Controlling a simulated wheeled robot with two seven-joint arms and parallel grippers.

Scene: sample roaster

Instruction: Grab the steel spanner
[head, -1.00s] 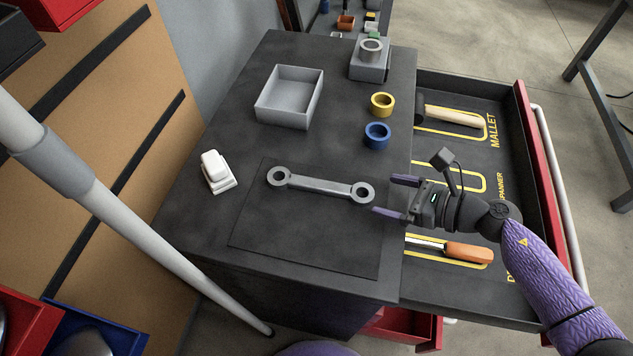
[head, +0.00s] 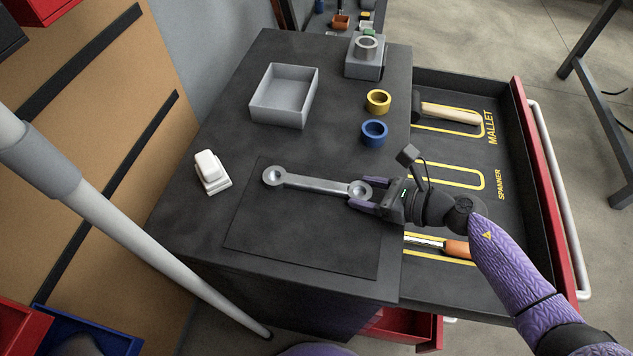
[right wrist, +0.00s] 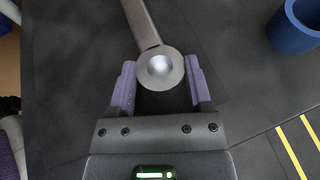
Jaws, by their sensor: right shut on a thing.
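The steel spanner (head: 318,184) lies on a dark mat (head: 300,235) on the cabinet top in the head view, with a ring at each end. My right gripper (head: 364,195) is shut on the ring at its right end. In the right wrist view, the purple fingers (right wrist: 160,86) sit on either side of that ring, and the spanner's shaft (right wrist: 141,22) runs away toward the top. The spanner appears to rest flat on the mat. My left gripper is not in view.
A grey open box (head: 284,97), a yellow ring (head: 379,101), a blue ring (head: 374,132) and a white object (head: 211,172) stand on the top. An open drawer (head: 500,270) at the right holds a mallet (head: 450,113) and an orange-handled tool (head: 457,248); its spanner outline is empty.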

